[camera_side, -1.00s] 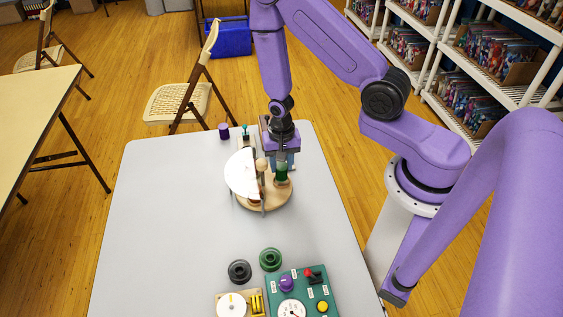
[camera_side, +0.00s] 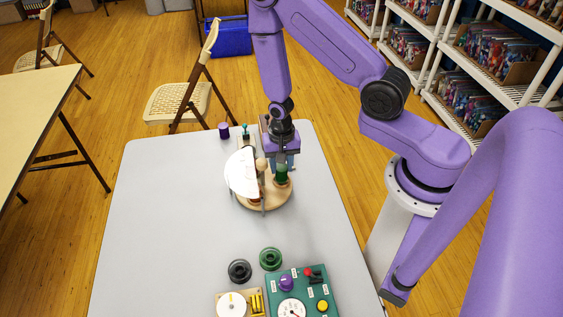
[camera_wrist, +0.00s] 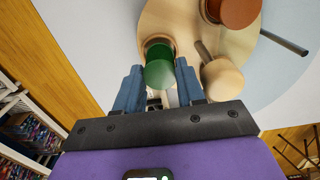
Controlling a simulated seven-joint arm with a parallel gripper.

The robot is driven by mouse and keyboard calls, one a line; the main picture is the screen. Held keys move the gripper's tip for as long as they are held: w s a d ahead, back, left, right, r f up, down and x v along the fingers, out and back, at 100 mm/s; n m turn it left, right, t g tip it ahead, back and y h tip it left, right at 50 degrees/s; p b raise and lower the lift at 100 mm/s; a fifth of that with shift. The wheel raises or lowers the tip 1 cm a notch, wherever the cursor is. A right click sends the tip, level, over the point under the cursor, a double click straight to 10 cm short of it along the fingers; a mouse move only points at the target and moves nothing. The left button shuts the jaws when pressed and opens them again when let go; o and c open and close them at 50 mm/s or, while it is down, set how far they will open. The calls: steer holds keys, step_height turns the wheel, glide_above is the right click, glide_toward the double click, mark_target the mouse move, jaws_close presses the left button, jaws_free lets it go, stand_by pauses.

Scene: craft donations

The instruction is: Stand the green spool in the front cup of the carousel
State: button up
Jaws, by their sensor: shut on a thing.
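The green spool (camera_side: 281,175) is upright at the right side of the wooden carousel (camera_side: 270,203). My gripper (camera_side: 283,161) points down over it and is shut on its upper part. In the wrist view the spool (camera_wrist: 160,72) shows between my two blue fingertips (camera_wrist: 160,85). Its lower end is over a round holder on the carousel disc (camera_wrist: 190,25); I cannot tell whether it is fully seated. A white half cover (camera_side: 240,173) hides the carousel's left part.
A wooden ball knob (camera_wrist: 222,80) and an orange-brown spool (camera_wrist: 238,10) are close to my fingers. A purple spool (camera_side: 224,130) stands behind. Dark and green rings (camera_side: 270,259) and a teal control panel (camera_side: 300,297) lie in front. The table's left side is clear.

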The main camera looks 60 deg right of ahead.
steer(key=shift+f, duration=0.75)
steer(key=o, duration=0.9)
steer(key=shift+w, duration=0.1)
steer(key=shift+w+a+r, duration=0.1)
steer(key=shift+w+r, duration=0.1)
steer(key=shift+r, duration=1.8)
steer(key=shift+s+r, duration=0.1)
steer(key=shift+r, duration=1.5)
steer(key=shift+s+r, duration=0.15)
steer(key=shift+r, duration=0.05)
